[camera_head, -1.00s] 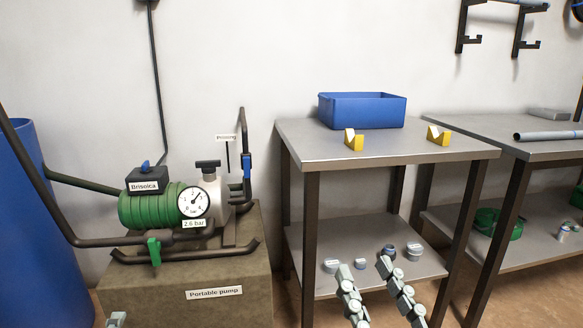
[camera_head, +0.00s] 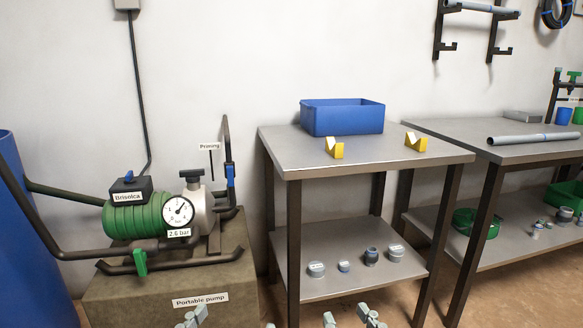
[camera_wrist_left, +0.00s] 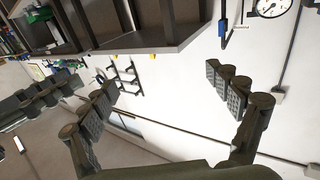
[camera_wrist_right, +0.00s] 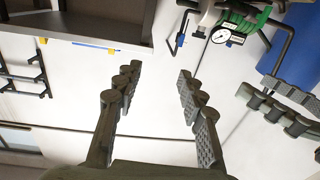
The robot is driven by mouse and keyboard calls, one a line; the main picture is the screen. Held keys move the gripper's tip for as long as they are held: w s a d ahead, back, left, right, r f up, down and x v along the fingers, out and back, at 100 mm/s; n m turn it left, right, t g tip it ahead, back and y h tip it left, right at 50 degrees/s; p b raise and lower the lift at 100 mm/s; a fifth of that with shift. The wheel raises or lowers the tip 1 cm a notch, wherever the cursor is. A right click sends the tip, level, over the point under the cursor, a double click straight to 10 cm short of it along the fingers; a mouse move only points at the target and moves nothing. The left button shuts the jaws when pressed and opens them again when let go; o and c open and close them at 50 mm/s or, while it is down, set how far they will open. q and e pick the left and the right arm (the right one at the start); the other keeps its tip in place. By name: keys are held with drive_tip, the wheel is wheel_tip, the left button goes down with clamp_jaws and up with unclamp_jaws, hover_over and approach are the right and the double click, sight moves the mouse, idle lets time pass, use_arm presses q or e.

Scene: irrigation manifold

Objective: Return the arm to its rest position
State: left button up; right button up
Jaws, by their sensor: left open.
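My right gripper (camera_head: 349,317) shows at the bottom edge of the head view, only its fingertips in frame, in front of the steel table. In the right wrist view (camera_wrist_right: 158,75) its two fingers stand apart with nothing between them. My left gripper (camera_head: 230,321) also shows at the bottom edge, in front of the pump block and table, mostly cut off. In the left wrist view (camera_wrist_left: 163,85) its fingers are wide apart and empty. Both arms are otherwise out of the head view.
A portable pump (camera_head: 140,215) with hoses stands on a block at left, beside a blue barrel (camera_head: 30,250). The steel table (camera_head: 300,158) carries a blue bin (camera_head: 342,118) and two yellow V-blocks; fittings lie on its lower shelf. A second table (camera_head: 450,135) holds a grey pipe.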

use_arm(q)
drive_tip(key=s+a+f+g+y+p, duration=0.1)
drive_tip(key=a+f+g+y+p, duration=0.45)
drive_tip(key=f, duration=0.85)
use_arm(e)
drive_tip(key=s+d+f+g+h+b, duration=0.1)
drive_tip(key=d+f+g+h, duration=0.45)
drive_tip(key=f, duration=0.85)
use_arm(q)
drive_tip(key=s+a+f+n+g+y+p, duration=0.1)
drive_tip(key=s+a+f+n+g+p, duration=0.1)
drive_tip(key=s+a+f+g, duration=0.7)
drive_tip(key=s+a+f+p, duration=0.1)
drive_tip(key=s+a+f, duration=0.2)
drive_tip(key=shift+s+a+p, duration=0.25)
drive_tip(key=shift+a+p, duration=0.05)
use_arm(e)
drive_tip(key=s+d+f+m+g+h, duration=0.1)
drive_tip(key=s+d+f+m+g, duration=0.1)
drive_tip(key=s+d+f+g, duration=0.7)
drive_tip(key=s+d+f, duration=0.3)
drive_tip(key=shift+s+d, duration=0.25)
